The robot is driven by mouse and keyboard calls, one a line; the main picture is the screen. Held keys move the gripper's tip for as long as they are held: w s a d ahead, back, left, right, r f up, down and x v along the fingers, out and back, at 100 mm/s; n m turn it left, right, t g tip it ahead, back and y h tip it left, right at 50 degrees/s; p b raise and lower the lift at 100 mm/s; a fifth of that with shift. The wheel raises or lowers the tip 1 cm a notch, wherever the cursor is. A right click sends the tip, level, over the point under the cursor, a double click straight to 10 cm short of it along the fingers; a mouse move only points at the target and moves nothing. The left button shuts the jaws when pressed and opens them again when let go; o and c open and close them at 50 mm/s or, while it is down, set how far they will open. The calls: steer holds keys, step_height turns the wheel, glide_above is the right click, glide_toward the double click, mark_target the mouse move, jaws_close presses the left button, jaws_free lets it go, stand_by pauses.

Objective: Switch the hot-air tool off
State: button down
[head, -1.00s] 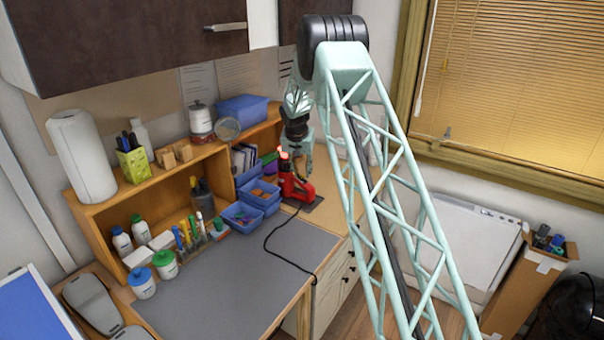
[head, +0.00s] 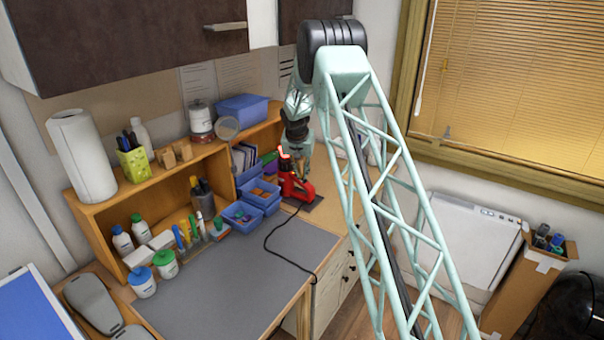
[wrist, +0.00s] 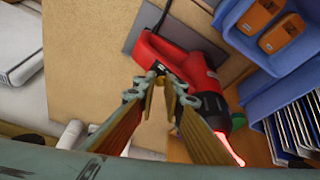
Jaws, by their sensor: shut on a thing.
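The red hot-air tool (head: 296,187) rests on a dark grey pad (head: 308,204) at the back right of the bench. Its nozzle end glows red, and the glowing tip shows in the wrist view (wrist: 231,152). My gripper (wrist: 160,78) is over the tool's red body (wrist: 180,58), with its fingertips close together at a small dark part of the tool. It is shut on the tool; the fingers hide the exact spot gripped. In the head view my gripper (head: 304,166) is right beside the tool.
Blue bins (head: 262,192) stand close on the tool's left. The black cord (head: 268,240) runs over the grey mat (head: 225,285) to its right edge. A wooden shelf (head: 158,192) with bottles and pens lies left. The mat is mostly clear.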

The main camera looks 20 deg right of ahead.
steer(key=shift+w+a+r+b, duration=0.2)
steer(key=shift+w+r+b, duration=0.1)
steer(key=shift+w, duration=0.1)
steer(key=shift+w+a+r+b, duration=0.15)
steer(key=shift+w+a+b, duration=0.1)
steer(key=shift+w, duration=0.1)
steer(key=c, duration=2.7)
jaws_free()
steer(key=shift+r, duration=0.1)
steer(key=shift+v, duration=5.9)
